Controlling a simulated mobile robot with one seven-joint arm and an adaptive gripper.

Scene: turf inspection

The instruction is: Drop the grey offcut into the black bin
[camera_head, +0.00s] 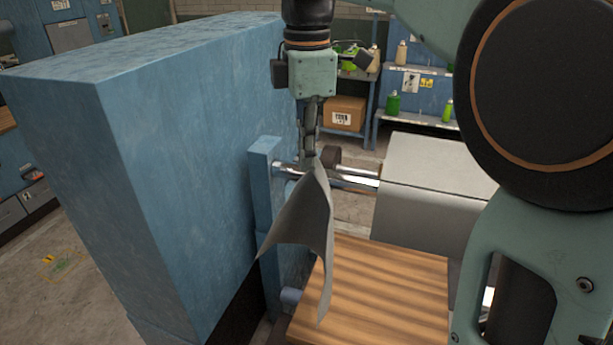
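The grey offcut (306,225) is a thin, bent sheet that hangs in the air, its upper edge at my gripper (312,163). My gripper points down, and its fingers look closed on the top of the sheet. The sheet's lower part hangs in front of a blue post and the left edge of a wooden top. I cannot make out the black bin for certain. A dark surface (237,316) shows low between the large blue block and the blue post, but I cannot tell whether it is the bin.
A tall blue block (170,150) fills the left. A blue post (263,190) with a shiny bar (353,176) stands behind the sheet. A grey covered roll (430,185) and a wooden top (385,295) are on the right. Shelves with bottles stand at the back.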

